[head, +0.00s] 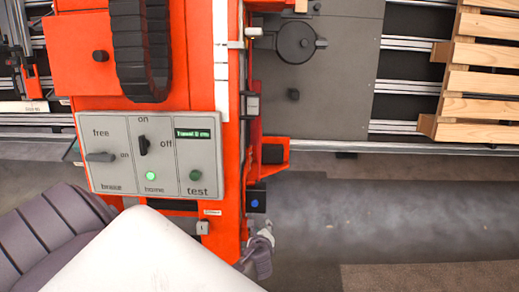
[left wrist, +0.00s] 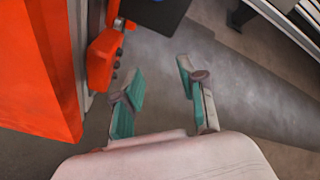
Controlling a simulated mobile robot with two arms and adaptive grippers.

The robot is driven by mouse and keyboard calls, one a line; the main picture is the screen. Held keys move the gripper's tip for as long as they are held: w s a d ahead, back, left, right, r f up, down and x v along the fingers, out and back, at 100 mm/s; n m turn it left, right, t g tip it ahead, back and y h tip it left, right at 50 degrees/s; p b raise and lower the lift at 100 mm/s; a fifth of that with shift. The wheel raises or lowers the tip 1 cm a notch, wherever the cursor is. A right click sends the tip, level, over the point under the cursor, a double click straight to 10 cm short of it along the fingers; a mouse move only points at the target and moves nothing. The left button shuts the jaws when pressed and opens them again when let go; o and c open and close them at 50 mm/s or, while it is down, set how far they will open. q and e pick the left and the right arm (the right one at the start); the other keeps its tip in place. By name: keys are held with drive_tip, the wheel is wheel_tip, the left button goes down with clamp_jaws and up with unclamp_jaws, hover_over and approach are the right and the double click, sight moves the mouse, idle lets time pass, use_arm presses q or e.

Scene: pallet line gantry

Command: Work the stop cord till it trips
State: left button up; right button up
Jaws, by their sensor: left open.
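I cannot make out the stop cord in either view. My left gripper (head: 260,254) shows at the lower middle of the head view, below the orange gantry post (head: 228,225) and partly hidden behind my white arm. In the left wrist view my left gripper (left wrist: 162,92) is open, its teal-padded fingers apart with nothing between them. An orange bracket (left wrist: 103,58) with small dark knobs is to the left of the fingers. The control panel (head: 160,192) has a lit green lamp (head: 151,176), two switches and a green test button (head: 196,175). My right gripper is in neither view.
A dark box with a blue button (head: 254,203) sits on the post just above my left gripper. A wooden pallet (head: 480,78) rests on the rails at the upper right. The grey floor (head: 400,215) right of the post is clear.

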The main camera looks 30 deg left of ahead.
use_arm(q)
drive_tip(key=w+a+r+m+t+y+b, duration=0.2)
drive_tip(key=w+r+m+t+y+b, duration=0.15)
drive_tip(key=w+r, duration=0.4)
drive_tip(key=m+t+y+b, duration=0.2)
drive_tip(key=m+y+b, duration=0.2)
approach(260, 141)
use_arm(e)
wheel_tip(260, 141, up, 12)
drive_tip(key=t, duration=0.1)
use_arm(q)
drive_tip(key=shift+n+g, duration=0.25)
drive_tip(key=x, duration=0.4)
drive_tip(key=shift+r+b, duration=0.2)
drive_tip(key=shift+b, duration=0.1)
drive_tip(key=b+x, duration=0.1)
drive_tip(key=x, duration=0.4)
drive_tip(key=shift+w+a+f, duration=0.1)
drive_tip(key=shift+w+a, duration=0.15)
drive_tip(key=shift+w, duration=0.1)
drive_tip(key=shift+w+a, duration=0.35)
drive_tip(key=shift+w, duration=0.1)
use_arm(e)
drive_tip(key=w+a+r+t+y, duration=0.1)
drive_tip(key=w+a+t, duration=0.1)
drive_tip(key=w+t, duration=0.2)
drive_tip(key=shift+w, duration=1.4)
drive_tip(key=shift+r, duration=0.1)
use_arm(q)
clamp_jaws()
